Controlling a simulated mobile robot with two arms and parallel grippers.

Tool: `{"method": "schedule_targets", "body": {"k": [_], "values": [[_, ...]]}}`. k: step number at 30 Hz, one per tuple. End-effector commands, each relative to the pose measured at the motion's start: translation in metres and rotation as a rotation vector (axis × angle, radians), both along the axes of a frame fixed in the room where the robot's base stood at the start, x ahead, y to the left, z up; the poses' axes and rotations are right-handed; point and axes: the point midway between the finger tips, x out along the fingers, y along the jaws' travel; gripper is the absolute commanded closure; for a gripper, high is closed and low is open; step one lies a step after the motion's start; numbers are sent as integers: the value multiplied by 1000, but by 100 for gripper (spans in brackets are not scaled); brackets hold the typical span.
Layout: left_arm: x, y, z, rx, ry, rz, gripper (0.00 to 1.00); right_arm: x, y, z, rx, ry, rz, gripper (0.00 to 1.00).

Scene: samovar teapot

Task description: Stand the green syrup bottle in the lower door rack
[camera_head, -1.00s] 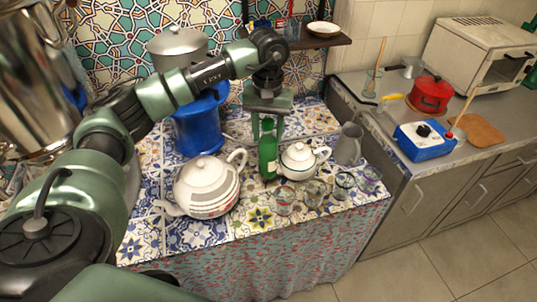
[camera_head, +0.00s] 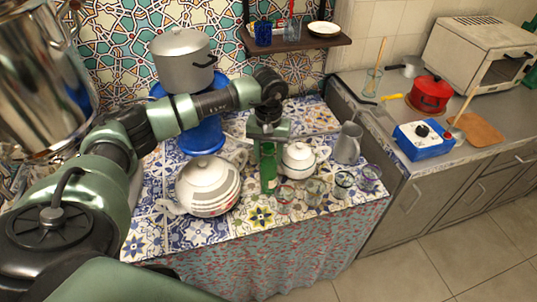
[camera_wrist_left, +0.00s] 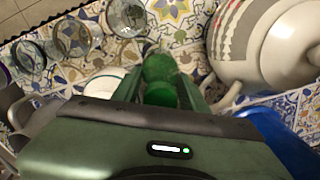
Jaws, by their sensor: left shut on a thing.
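The green syrup bottle (camera_head: 268,172) stands upright on the tiled tabletop in the head view, between the large white teapot and the small one. My left gripper (camera_head: 267,146) comes down on it from above and is shut on its upper part. In the left wrist view the bottle (camera_wrist_left: 160,72) shows between the fingers of the left gripper (camera_wrist_left: 172,92). The bottle's top is hidden by the gripper. No door rack is in view. My right gripper is not in view.
A large white teapot (camera_head: 207,184) stands left of the bottle, a small teapot (camera_head: 298,158) right of it. Several glasses (camera_head: 314,190) stand along the front right. A grey jug (camera_head: 348,143) is behind them.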

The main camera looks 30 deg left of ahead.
Motion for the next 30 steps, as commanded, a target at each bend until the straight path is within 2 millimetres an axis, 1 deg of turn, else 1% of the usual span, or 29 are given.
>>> {"method": "schedule_targets", "body": {"k": [1, 2, 3, 4, 12, 15, 17, 20, 27, 30], "values": [[0, 0, -3, -1, -1, 0, 100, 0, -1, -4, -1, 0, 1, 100], [0, 0, -2, 0, 0, 0, 49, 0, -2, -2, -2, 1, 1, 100], [0, 0, -1, 0, 0, 0, 38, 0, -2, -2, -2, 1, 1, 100], [0, 0, -1, 0, 0, 0, 35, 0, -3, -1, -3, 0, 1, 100], [0, 0, -1, 0, 0, 0, 35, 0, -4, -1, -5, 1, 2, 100], [0, 0, 3, 0, 0, 0, 35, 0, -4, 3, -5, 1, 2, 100], [1, 0, 7, -1, -4, 0, 35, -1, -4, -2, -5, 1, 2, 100], [2, 1, 23, 0, -6, 0, 35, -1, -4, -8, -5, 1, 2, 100], [2, 0, 76, 0, -7, 0, 35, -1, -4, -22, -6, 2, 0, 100], [1, 0, 94, 1, -5, 0, 35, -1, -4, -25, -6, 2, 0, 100]]}}
